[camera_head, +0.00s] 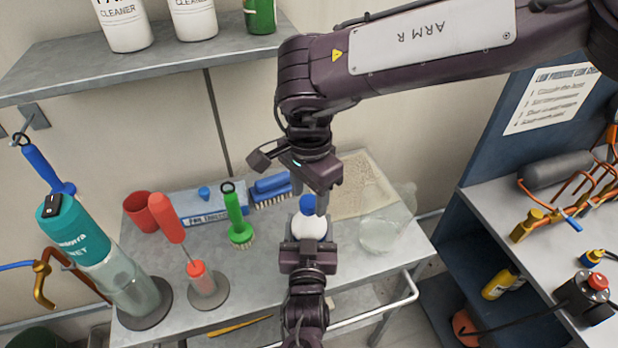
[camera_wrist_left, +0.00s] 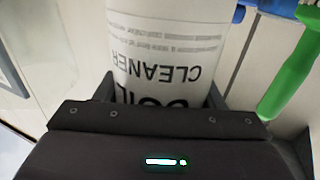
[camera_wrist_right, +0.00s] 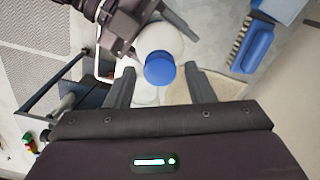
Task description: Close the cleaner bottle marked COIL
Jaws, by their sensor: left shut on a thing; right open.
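The white cleaner bottle (camera_head: 309,227) stands upright at the middle of the workbench. Its COIL CLEANER label shows upside down in the left wrist view (camera_wrist_left: 165,60). A blue cap (camera_head: 307,203) is at the bottle's top; it also shows in the right wrist view (camera_wrist_right: 159,69). I cannot tell how tightly it sits. My left gripper (camera_head: 308,243) is shut on the bottle's body from the front. My right gripper (camera_head: 311,193) is open, pointing down just above the cap. The cap lies between the lines of its fingers, with gaps on both sides.
A clear bag-like item (camera_head: 384,232) lies to the right. A shelf with bottles (camera_head: 160,57) hangs above left. A second bench (camera_head: 530,205) stands at right.

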